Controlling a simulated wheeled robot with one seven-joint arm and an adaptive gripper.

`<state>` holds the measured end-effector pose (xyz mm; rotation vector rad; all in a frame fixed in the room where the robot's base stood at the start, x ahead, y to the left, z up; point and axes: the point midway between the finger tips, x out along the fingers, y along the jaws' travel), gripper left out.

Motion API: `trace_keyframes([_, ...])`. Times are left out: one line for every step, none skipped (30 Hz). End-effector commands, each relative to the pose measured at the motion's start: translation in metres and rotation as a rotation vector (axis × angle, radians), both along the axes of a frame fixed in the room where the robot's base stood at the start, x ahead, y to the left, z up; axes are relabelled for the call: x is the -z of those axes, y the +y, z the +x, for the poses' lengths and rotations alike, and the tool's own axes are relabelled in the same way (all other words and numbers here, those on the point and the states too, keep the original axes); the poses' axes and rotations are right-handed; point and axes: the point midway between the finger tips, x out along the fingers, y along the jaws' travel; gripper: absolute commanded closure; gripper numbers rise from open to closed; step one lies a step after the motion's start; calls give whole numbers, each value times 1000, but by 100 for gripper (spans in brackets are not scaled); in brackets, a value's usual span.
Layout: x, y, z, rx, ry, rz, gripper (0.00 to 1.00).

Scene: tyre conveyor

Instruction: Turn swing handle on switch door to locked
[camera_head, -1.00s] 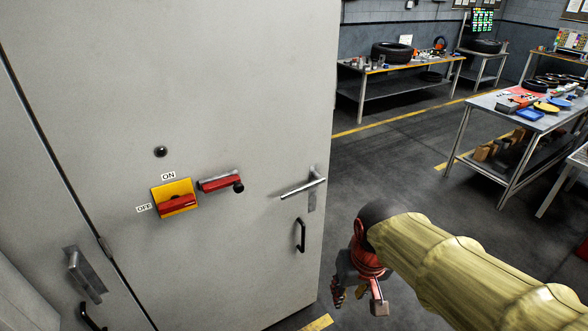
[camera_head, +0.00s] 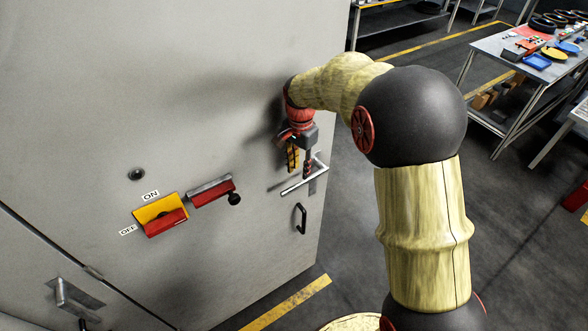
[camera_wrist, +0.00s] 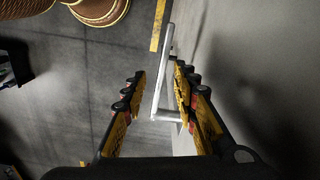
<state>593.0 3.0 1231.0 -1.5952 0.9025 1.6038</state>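The silver swing handle (camera_head: 298,186) is on the right part of the pale grey switch door (camera_head: 230,95). Its lever slopes down to the left from a plate near the door's right edge. In the wrist view the handle (camera_wrist: 163,75) shows between my two fingers. My gripper (camera_head: 300,168) points down just above the lever in the head view. It is open, with one finger to each side of the lever in the wrist view (camera_wrist: 160,73). I see no clear contact, and nothing is held.
A red switch on a yellow plate (camera_head: 160,214), a red lever with a black knob (camera_head: 212,191) and a black pull (camera_head: 301,219) are on the door. A worktable (camera_head: 500,50) stands back right. The floor right of the door looks clear.

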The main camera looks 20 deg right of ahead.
Motion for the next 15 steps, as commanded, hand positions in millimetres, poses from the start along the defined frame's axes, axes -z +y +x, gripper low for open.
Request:
trace_keyframes([-4,0,4,37,-7,-1,71])
trace_keyframes([-5,0,5,60,-9,0,71])
trace_keyframes([-6,0,5,87,-10,0,71])
trace_keyframes([-5,0,5,106,-9,0,71])
trace_keyframes([-6,0,5,125,-8,0,71])
trace_keyframes([-5,0,4,148,-7,0,71])
trace_keyframes([-6,0,4,163,-6,-1,71])
trace_keyframes([-6,0,4,178,-5,0,71])
trace_keyframes([-6,0,4,194,-5,0,71])
trace_keyframes([-6,0,4,206,-4,-1,71])
trace_keyframes([-6,0,4,214,-4,-1,71])
trace_keyframes([-5,0,3,224,-4,-1,71])
trace_keyframes([-4,0,3,230,-3,-1,71])
trace_keyframes([-2,0,3,233,-2,-1,71])
trace_keyframes([2,0,3,235,-1,-2,71])
